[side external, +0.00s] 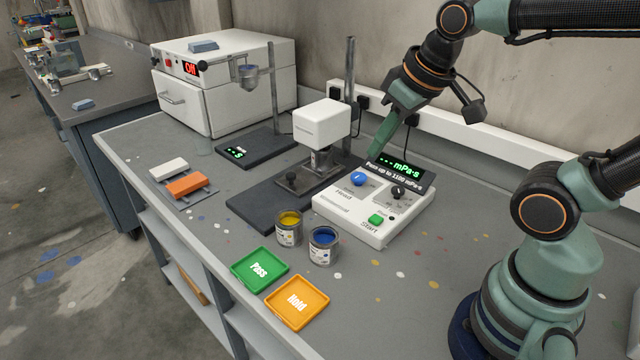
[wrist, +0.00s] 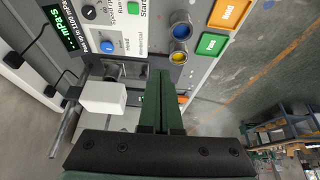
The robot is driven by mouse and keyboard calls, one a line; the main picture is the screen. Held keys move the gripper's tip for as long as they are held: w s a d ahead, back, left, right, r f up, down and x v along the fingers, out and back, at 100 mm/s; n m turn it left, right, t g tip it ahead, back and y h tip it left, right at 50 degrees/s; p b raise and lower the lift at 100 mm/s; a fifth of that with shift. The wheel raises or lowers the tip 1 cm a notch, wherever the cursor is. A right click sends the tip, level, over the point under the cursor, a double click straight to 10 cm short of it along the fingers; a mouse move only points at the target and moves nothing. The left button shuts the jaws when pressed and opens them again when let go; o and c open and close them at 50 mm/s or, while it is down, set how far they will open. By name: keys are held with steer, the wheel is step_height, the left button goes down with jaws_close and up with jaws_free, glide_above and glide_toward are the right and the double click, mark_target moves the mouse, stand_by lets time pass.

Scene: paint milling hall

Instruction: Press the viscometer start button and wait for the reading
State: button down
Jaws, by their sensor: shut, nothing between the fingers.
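The white viscometer control box (side external: 349,216) stands on the bench right of centre in the side view. Its green start button (side external: 376,219), labelled Start, is at the front right corner. The button also shows at the top edge of the wrist view (wrist: 133,9). The display (side external: 395,168) reads dashes and mPa·s in green. The white viscometer head (side external: 322,122) is on a stand behind the box.
Yellow (side external: 289,229) and blue (side external: 323,245) paint cans stand beside the box. A green Pass tray (side external: 276,281) and an orange Hold tray (side external: 318,306) lie in front. A white oven (side external: 205,111) is at the back left. The bench right of the box is clear.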

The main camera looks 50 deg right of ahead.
steer(key=w+d+f+n+g, duration=0.2)
steer(key=g, duration=0.2)
steer(key=n+g+y, duration=0.2)
steer(key=n+g, duration=0.1)
steer(key=g, duration=0.5)
glide_above(373, 216)
step_height(373, 216, down, 8)
steer(key=shift+r, duration=0.2)
steer(key=shift+f, duration=0.15)
steer(key=shift+f, duration=4.25)
steer(key=shift+f, duration=0.15)
steer(key=shift+a+f, duration=0.1)
steer(key=shift+f, duration=0.2)
